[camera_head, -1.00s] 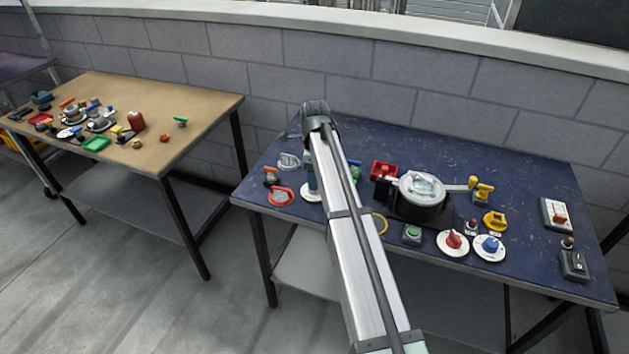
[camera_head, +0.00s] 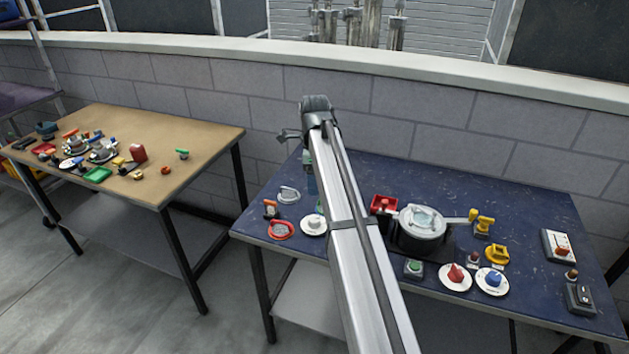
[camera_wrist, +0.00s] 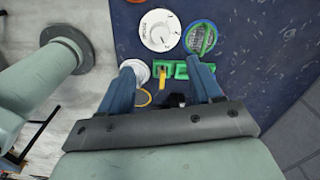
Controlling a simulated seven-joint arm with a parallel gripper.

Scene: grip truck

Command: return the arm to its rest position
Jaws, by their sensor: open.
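My arm (camera_head: 352,230) reaches over the blue table from the bottom of the head view. My gripper is mostly hidden behind it there. In the wrist view my gripper (camera_wrist: 164,72) is open, its two blue fingers spread apart. A green part (camera_wrist: 172,68) shows between the fingertips, with a yellow ring (camera_wrist: 142,97) below it. I see nothing held between the fingers, and cannot tell the exact height above the table.
The blue table (camera_head: 535,205) carries a round pot-like device (camera_head: 421,223), a red box (camera_head: 383,204), red and blue knobs on white discs, and switches at the right. A tan table (camera_head: 200,150) with several small items stands left. A block wall (camera_head: 430,125) runs behind.

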